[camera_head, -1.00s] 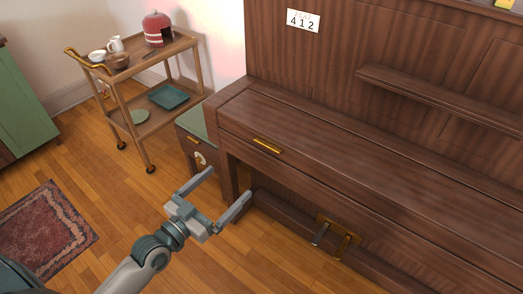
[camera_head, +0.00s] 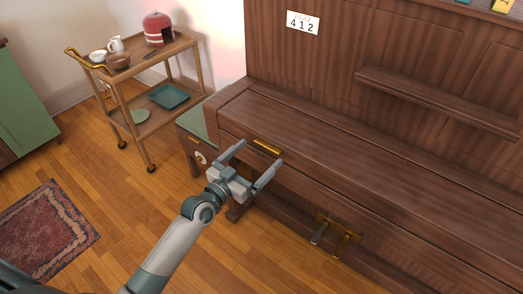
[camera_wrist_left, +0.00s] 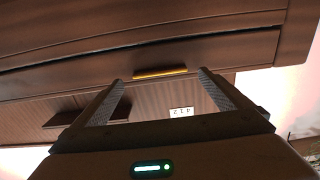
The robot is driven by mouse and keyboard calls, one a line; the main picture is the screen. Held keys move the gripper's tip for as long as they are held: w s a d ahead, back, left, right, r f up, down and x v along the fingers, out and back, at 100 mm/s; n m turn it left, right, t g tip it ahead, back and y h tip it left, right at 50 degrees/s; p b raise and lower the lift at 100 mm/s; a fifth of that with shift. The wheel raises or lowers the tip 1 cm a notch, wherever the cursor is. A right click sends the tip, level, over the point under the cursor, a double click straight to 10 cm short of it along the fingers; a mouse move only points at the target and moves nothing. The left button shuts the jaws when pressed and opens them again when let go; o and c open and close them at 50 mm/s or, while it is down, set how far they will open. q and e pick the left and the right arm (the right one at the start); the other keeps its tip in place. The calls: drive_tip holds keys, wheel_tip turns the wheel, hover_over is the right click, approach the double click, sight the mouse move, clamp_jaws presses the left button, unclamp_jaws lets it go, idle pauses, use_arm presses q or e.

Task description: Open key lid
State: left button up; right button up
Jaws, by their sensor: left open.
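The piano's brown key lid (camera_head: 350,165) is down, with a small brass handle (camera_head: 267,146) on its front edge near the left end. My left gripper (camera_head: 254,163) is open and empty, just in front of and a little below the handle in the head view. In the left wrist view the brass handle (camera_wrist_left: 160,72) shows between the two spread fingers (camera_wrist_left: 160,84), beyond their tips. I cannot see any contact. My right gripper is not in view.
Brass pedals (camera_head: 337,234) sit low on the piano front. A small cabinet (camera_head: 192,138) stands at the piano's left end. A wooden trolley (camera_head: 121,108) with dishes stands behind it. A patterned rug (camera_head: 45,233) lies at left; the wood floor between is clear.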

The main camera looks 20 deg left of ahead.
use_arm(q)
drive_tip(key=x, duration=0.2)
drive_tip(key=shift+w+d, duration=0.15)
drive_tip(key=shift+w, duration=0.2)
